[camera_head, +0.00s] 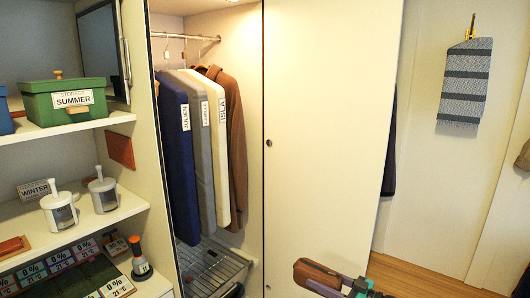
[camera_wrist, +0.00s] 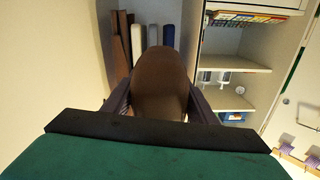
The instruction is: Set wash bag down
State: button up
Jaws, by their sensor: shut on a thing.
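The wash bag appears to be the brown, rounded item (camera_head: 318,274) at the bottom edge of the head view. In the wrist view the brown bag (camera_wrist: 160,80) fills the middle, between the two dark fingers of my gripper (camera_wrist: 160,105). The bag's underside is hidden, and I see no surface touching it.
Left are shelves (camera_head: 118,208) with a green SUMMER box (camera_head: 66,101) and two white mugs (camera_head: 60,210). An open wardrobe bay holds hanging garments (camera_head: 200,145) above a wire rack (camera_head: 215,272). The white door (camera_head: 330,130) stands behind my gripper. A striped towel (camera_head: 466,82) hangs right.

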jog(key=d, duration=0.7)
dwell(0.3)
